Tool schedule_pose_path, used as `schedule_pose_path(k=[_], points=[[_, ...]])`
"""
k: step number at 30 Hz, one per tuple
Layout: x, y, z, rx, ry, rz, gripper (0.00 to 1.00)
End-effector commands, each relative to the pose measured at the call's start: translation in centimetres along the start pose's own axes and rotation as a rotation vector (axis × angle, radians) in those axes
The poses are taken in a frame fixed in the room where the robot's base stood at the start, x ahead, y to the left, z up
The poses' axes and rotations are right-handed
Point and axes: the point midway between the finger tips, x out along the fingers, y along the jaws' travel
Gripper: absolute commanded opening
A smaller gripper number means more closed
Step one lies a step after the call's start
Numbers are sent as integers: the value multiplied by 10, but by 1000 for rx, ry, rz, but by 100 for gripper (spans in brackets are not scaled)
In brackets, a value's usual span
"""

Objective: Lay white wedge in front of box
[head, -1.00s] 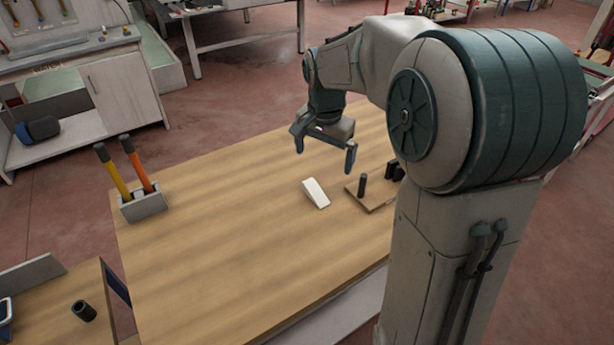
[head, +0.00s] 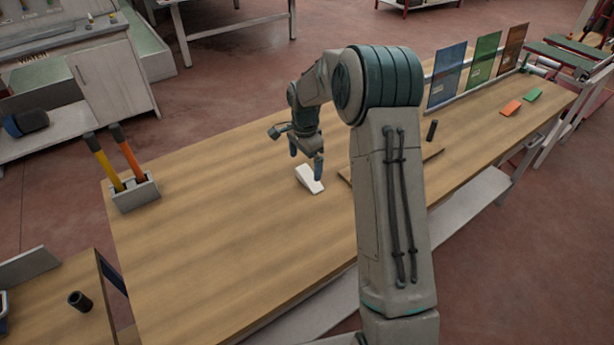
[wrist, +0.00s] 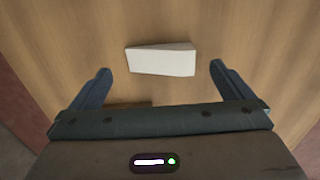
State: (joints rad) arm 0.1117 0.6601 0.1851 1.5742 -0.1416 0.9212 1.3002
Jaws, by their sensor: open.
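The white wedge (head: 309,180) lies on the wooden table (head: 210,235), near its middle. It also shows in the wrist view (wrist: 162,59), just beyond and between my fingertips. My gripper (head: 306,163) is open and empty above the wedge, fingers pointing down, one finger to either side of it. In the wrist view, my gripper (wrist: 160,72) has a clear gap on both sides of the wedge. A small grey open box (head: 135,194) stands at the table's left end, holding a yellow-handled tool and an orange-handled tool. I see no other clear box.
A brown board (head: 346,172) lies right of the wedge, partly hidden by my arm. A dark cylinder (head: 432,130) stands further right. Blue (head: 446,76), green and brown panels stand at the back right. The table between the wedge and the grey box is clear.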

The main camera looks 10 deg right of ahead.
Motion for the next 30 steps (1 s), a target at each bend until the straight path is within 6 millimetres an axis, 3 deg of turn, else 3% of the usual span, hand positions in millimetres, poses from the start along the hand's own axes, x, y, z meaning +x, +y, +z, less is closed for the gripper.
schedule_pose_path(k=[8, 17, 26, 30], points=[[21, 2, -1, 0, -1, 2, 100], [60, 3, -3, 0, -1, 2, 100], [66, 3, -3, -1, 1, -1, 100], [66, 3, -3, -1, 1, -1, 67]])
